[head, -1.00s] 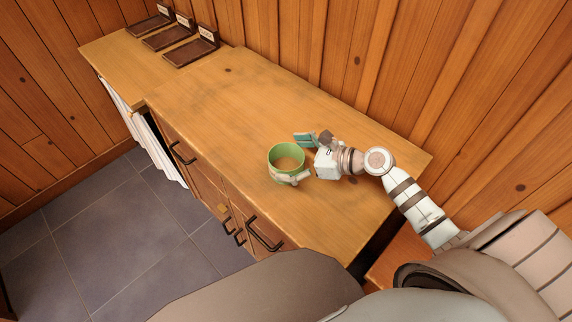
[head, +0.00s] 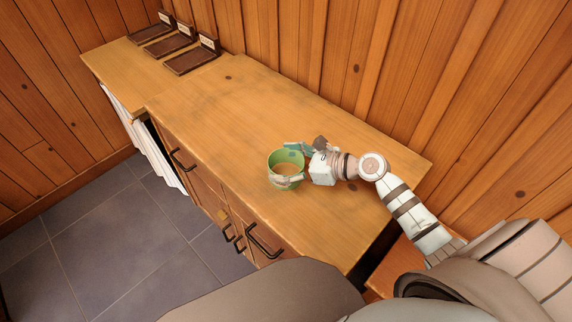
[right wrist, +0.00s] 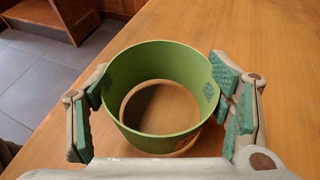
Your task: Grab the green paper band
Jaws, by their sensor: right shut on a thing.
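The green paper band (head: 272,167) is an open ring on the wooden counter, near its front edge. In the right wrist view the green band (right wrist: 150,140) stands between my two fingers, and the wood shows through its middle. My right gripper (head: 288,164) is shut on the band, with one teal-padded finger against each side of it. The right gripper also shows in the right wrist view (right wrist: 155,88). My left gripper is not in view.
The wooden counter (head: 220,120) is otherwise clear around the band. Several dark trays with small labels (head: 192,61) stand at its far left end. A plank wall (head: 400,80) runs along the back. Drawers with dark handles (head: 262,240) face the tiled floor.

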